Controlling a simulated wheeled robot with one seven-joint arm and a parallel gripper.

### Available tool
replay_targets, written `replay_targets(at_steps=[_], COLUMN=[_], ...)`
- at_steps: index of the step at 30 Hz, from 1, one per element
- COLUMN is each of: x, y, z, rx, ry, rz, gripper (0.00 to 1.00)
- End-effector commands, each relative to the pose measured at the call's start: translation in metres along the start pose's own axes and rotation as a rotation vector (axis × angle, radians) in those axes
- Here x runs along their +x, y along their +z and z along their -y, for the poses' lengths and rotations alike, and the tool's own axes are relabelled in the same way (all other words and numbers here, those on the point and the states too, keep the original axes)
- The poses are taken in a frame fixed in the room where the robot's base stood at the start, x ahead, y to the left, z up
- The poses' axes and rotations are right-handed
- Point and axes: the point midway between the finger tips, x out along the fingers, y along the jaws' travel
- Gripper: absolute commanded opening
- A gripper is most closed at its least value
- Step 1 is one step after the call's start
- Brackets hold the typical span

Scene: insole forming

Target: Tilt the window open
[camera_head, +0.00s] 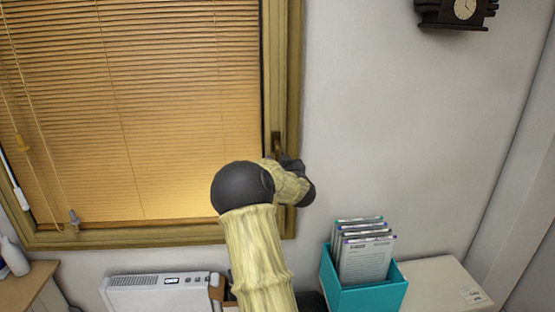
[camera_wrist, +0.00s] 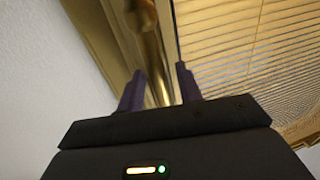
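The window has a wooden frame (camera_head: 284,60) with a lowered slatted blind (camera_head: 130,110) over its pane. Its brass handle (camera_head: 276,141) is on the right side of the frame. My arm reaches up, and its wrist is just below the handle, hiding the handle's lower part in the head view. In the wrist view, my gripper (camera_wrist: 160,80) is open, with two dark purple fingers apart. The handle (camera_wrist: 149,48) extends down between the fingers, with a visible gap on either side. I cannot tell how far the fingers reach around it.
A teal box of folders (camera_head: 364,296) stands at lower right on a pale cabinet (camera_head: 448,278). A white heater (camera_head: 160,294) is below the window. Blind cords (camera_head: 40,140) hang at left. A dark clock (camera_head: 462,10) is on the wall.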

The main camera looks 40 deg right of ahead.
Motion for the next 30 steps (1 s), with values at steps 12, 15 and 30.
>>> replay_targets(at_steps=[12, 15, 30], x=[-0.0003, -0.0003, 0.0008], y=[0.0001, 0.0002, 0.0021], z=[0.0000, 0.0001, 0.0064], rx=[0.000, 0.001, 0.148], ry=[0.000, 0.000, 0.000], rz=[0.000, 0.000, -0.032], gripper=[0.00, 0.00, 0.00])
